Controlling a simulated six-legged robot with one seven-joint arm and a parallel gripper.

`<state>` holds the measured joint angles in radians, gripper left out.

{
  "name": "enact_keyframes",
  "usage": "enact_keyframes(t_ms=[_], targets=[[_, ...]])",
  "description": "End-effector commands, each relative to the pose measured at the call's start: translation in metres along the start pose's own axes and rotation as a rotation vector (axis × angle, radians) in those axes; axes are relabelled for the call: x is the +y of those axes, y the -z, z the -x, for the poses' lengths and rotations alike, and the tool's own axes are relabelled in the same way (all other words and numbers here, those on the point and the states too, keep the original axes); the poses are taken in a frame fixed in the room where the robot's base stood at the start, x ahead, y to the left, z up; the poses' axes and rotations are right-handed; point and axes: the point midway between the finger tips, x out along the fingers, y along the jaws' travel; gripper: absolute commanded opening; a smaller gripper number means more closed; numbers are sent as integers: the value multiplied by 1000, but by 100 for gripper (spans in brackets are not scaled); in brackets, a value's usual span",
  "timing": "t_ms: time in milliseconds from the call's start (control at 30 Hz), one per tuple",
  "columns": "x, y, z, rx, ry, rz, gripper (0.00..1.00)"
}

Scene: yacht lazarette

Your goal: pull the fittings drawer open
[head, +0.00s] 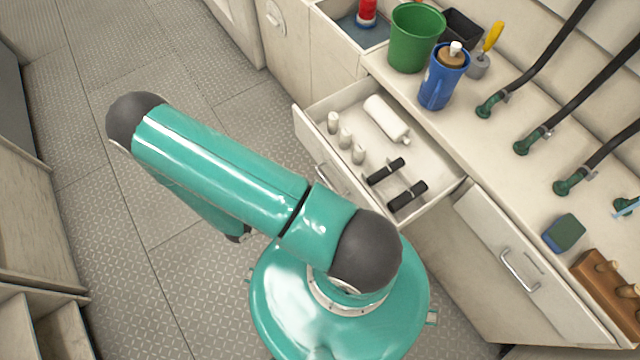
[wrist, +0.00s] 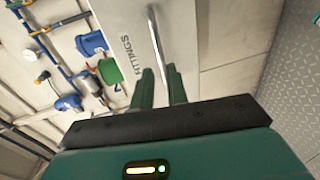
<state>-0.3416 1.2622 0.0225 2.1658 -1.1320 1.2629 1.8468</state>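The fittings drawer (head: 440,178) stands pulled out of the cream counter in the head view, its inside showing. It holds a white roll-shaped item (head: 387,118), several small white fittings (head: 345,138) and two black ones (head: 386,171). Its bar handle (head: 323,178) is partly covered by my arm. In the wrist view the drawer front (wrist: 133,62) carries the word FITTINGS, and the metal handle (wrist: 154,35) runs down toward my fingertips. My gripper (wrist: 160,72) has its two fingers apart at the handle. Contact with the bar is unclear. The gripper is hidden in the head view.
Another open drawer (head: 350,30) holds a red item. A closed cabinet front (head: 530,260) lies right. The tread-plate floor (head: 190,70) is clear.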

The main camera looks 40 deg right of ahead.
Motion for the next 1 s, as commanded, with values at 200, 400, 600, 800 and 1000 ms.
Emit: enact_keyframes(t_ms=[200, 400, 600, 800, 1000], targets=[[0, 1, 44, 4, 1, -1, 15], [0, 0, 60, 0, 0, 0, 15], [0, 0, 61, 0, -1, 0, 15], [0, 0, 61, -1, -1, 1, 15], [1, 0, 61, -2, 1, 0, 15]])
